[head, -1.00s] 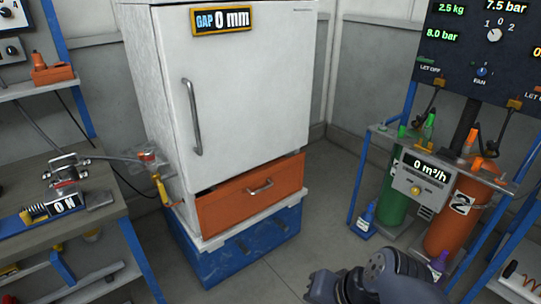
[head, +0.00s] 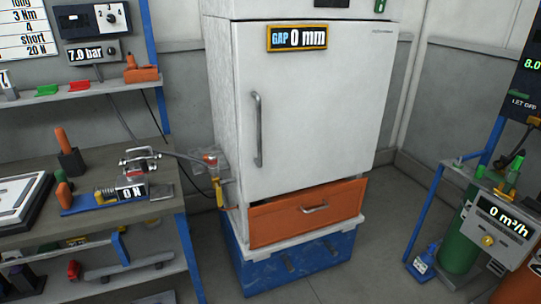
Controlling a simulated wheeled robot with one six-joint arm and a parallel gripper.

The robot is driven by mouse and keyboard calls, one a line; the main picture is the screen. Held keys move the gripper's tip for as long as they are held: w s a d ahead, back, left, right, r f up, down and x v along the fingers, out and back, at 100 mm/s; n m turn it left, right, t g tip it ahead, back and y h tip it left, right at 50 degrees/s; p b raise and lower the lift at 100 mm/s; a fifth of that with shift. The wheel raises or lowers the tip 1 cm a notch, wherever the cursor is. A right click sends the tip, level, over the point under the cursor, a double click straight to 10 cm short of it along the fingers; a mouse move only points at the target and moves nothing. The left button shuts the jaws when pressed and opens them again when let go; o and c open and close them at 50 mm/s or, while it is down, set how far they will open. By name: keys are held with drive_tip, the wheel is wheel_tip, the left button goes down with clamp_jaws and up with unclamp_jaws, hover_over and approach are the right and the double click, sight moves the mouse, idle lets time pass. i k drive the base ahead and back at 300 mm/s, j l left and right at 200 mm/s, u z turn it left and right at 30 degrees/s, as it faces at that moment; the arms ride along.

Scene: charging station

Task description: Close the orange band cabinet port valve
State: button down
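The white cabinet (head: 310,110) stands in the middle of the head view with its door shut. Its port valve (head: 219,190) is on the lower left side, small in the picture, with a yellow-orange lever that hangs roughly downward. A clear fitting with a red part (head: 209,159) sits just above it, joined to a grey hose from the bench. I cannot make out an orange band or the valve's exact setting. My gripper is not in view.
An orange drawer (head: 307,212) and a blue crate (head: 290,260) are under the cabinet. A workbench (head: 120,212) with a clamp rig stands close at the left. A gas cylinder rack (head: 490,215) is at the right. The floor (head: 375,235) between rack and cabinet is clear.

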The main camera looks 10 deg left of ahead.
sight(218, 189)
drive_tip(key=i+j+u, duration=0.65)
drive_tip(key=i, duration=0.45)
